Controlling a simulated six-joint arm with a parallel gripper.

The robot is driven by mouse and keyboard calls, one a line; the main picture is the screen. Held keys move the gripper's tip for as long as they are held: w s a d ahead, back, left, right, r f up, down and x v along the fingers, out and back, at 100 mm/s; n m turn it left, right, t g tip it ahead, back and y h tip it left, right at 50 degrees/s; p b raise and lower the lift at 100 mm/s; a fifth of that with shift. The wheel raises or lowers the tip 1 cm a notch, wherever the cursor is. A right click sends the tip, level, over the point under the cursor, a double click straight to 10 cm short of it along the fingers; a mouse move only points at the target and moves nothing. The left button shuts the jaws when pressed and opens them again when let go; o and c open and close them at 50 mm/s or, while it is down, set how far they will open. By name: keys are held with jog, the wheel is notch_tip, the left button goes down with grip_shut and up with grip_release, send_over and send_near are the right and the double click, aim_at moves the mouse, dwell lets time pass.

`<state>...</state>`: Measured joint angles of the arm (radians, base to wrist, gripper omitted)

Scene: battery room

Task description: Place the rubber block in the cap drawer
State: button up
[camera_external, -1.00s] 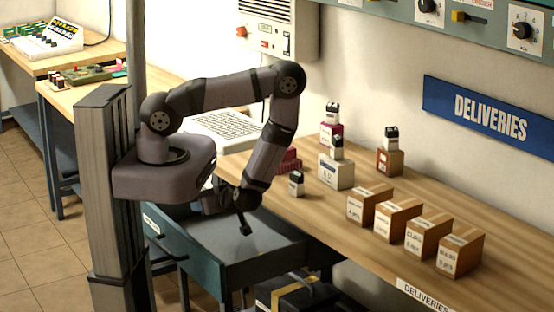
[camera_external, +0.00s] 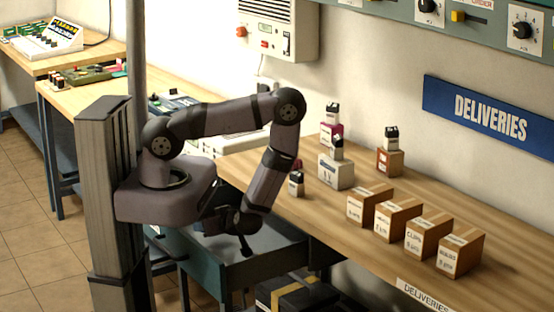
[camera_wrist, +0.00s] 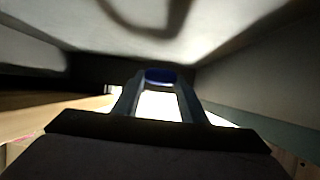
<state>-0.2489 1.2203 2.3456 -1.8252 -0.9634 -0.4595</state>
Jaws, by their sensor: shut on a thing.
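An open teal drawer (camera_external: 283,263) hangs under the bench; its front label is not readable here, so I cannot confirm it is the cap drawer. My gripper (camera_external: 245,250) points down over the drawer. Whether it is below the rim is unclear. In the wrist view my gripper (camera_wrist: 158,82) is shut on a small dark blue piece (camera_wrist: 161,76) at the fingertips. I take this piece for the rubber block, but most of it is hidden. In the external view it cannot be told apart from the dark fingertips.
Several small cardboard boxes (camera_external: 397,220) stand on the wooden bench (camera_external: 330,221). Small dark-capped bottles stand nearby, one (camera_external: 296,184) close behind my forearm. A white box (camera_external: 336,172) stands behind.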

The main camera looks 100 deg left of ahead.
aim_at(210, 244)
jog(key=shift+f+b, duration=1.6)
jog(key=shift+f, duration=0.25)
jog(key=o, duration=1)
jog(key=shift+o, duration=0.2)
